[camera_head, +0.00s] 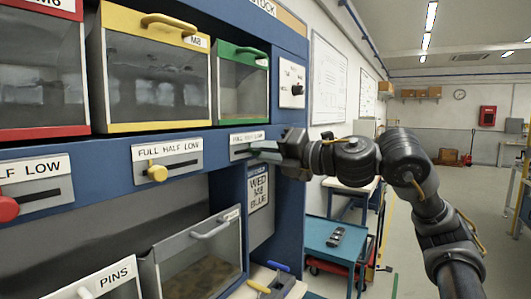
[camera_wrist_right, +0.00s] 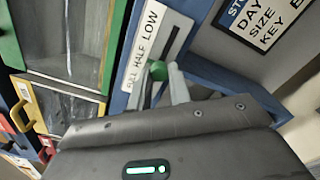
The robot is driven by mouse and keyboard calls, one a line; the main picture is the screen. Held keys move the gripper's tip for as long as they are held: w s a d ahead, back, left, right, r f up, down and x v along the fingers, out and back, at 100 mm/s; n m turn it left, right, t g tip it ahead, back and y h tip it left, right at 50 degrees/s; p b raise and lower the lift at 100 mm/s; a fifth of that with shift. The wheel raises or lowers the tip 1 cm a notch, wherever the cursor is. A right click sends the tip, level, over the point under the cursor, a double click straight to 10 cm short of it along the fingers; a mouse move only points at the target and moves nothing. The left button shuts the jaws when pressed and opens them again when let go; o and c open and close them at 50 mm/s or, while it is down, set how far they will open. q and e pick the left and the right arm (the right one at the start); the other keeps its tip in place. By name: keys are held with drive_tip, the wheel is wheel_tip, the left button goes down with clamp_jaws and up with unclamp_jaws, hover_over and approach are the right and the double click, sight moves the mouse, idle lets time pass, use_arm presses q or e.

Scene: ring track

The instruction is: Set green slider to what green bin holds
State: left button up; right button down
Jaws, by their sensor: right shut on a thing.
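The green bin (camera_head: 243,48) sits at the right end of the upper shelf, with a clear front. Its window looks mostly grey, with a faint brownish band low down; the fill is hard to read. Its frame also shows in the wrist view (camera_wrist_right: 116,45). Below it is the green slider's plate (camera_head: 247,137), marked FULL, HALF, LOW. My right gripper (camera_wrist_right: 165,82) is shut on the green slider knob (camera_wrist_right: 158,70), toward the FULL end of the slot; the exact position is unclear. In the head view, my right gripper (camera_head: 268,152) hides the knob. My left gripper is out of view.
A yellow bin (camera_head: 158,126) and red bin (camera_head: 40,131) stand left of the green one, above a yellow knob (camera_head: 157,173) and red knob (camera_head: 8,208). Open grey bins (camera_head: 200,235) sit below. A blue cart (camera_head: 330,240) and open floor lie right.

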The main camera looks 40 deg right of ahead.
drive_tip(key=d, duration=0.2)
drive_tip(key=w+d+b, duration=0.1)
drive_tip(key=d, duration=0.1)
drive_tip(key=shift+r, duration=0.1)
drive_tip(key=c, duration=1.3)
unclamp_jaws()
drive_tip(key=shift+w+d, duration=0.15)
drive_tip(key=shift+d, duration=0.05)
drive_tip(key=shift+a, duration=0.1)
drive_tip(key=b+v, duration=0.3)
drive_tip(key=v, duration=0.8)
drive_tip(key=shift+b, duration=0.4)
